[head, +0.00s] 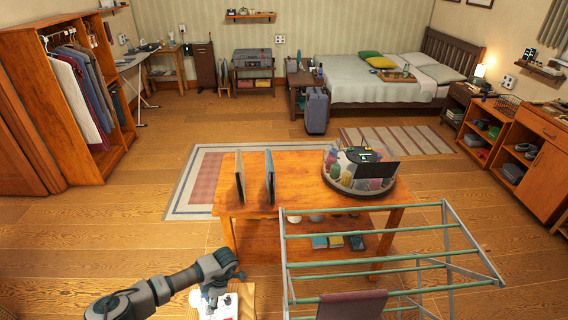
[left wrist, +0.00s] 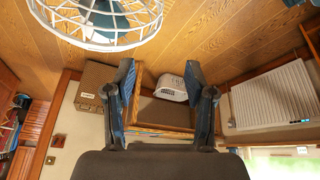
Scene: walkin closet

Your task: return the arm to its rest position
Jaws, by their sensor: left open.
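My left arm (head: 160,289) comes in from the lower left in the head view and bends down at the wrist. My left gripper (head: 211,300) is near the bottom edge, in front of a low wooden piece with white things on it, and shows small there. In the left wrist view the two dark fingers of my left gripper (left wrist: 160,75) stand wide apart with nothing between them. My right gripper is in neither view.
A wooden table (head: 305,181) with upright panels and a round clear-sided container (head: 359,171) stands ahead. A green-barred drying rack (head: 390,262) is right of my arm. In the left wrist view a white fan cage (left wrist: 98,22) is at the top left. Open floor (head: 110,225) lies left.

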